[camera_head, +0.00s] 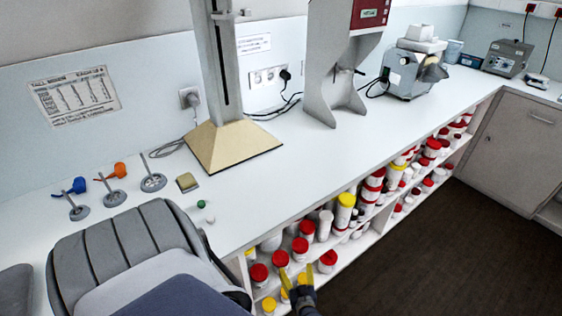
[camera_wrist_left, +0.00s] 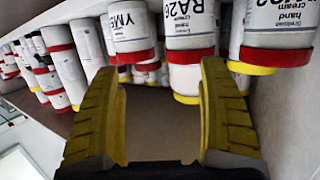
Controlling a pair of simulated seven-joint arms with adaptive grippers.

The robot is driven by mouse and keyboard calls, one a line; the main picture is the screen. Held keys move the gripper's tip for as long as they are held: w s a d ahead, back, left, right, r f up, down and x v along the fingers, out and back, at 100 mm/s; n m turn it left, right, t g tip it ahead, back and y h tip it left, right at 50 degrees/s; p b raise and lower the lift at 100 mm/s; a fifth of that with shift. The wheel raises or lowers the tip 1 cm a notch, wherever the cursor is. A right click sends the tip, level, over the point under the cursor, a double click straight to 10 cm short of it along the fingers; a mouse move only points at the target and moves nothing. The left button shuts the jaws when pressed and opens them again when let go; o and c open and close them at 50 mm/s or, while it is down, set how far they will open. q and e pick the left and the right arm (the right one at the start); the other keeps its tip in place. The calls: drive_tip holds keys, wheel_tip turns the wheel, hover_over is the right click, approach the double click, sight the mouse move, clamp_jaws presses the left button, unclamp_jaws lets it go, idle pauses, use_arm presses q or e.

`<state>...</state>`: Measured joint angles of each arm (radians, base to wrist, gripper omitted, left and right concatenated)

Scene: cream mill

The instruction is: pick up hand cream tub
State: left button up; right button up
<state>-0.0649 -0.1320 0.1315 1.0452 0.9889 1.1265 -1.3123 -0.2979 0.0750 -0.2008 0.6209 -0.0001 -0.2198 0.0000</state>
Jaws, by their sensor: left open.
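Several white hand cream tubs with red or yellow lids stand on the shelves under the bench. In the head view, red-lidded tubs (camera_head: 259,273) and (camera_head: 328,262) are either side of my left gripper (camera_head: 297,272). It is open, yellow-fingered and empty, at the shelf front. The left wrist view sees the tubs upside down. A tub marked RA2 (camera_wrist_left: 190,28) and a tub marked YM (camera_wrist_left: 130,28) have red lids and lie beyond the gap between the open fingers (camera_wrist_left: 158,80). No tub is visibly gripped.
The white bench top (camera_head: 320,140) is above the shelves. It carries a stand with a tan base (camera_head: 232,145), a grey machine (camera_head: 400,72) and small blue and orange items. A grey seat-like shape (camera_head: 130,250) fills the lower left. The dark floor (camera_head: 440,260) is clear.

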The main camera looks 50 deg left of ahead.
sight(282, 260)
use_arm(q)
drive_tip(key=s+a+n+g, duration=0.1)
drive_tip(key=s+a+r+n+g, duration=0.1)
drive_tip(key=g, duration=0.1)
drive_tip(key=shift+a+n+g+y, duration=0.2)
drive_tip(key=shift+n+g+y, duration=0.1)
drive_tip(key=shift+n+y, duration=0.1)
drive_tip(key=shift+x, duration=3.45)
drive_tip(key=shift+f, duration=0.1)
drive_tip(key=shift+c, duration=0.3)
drive_tip(key=c, duration=1.1)
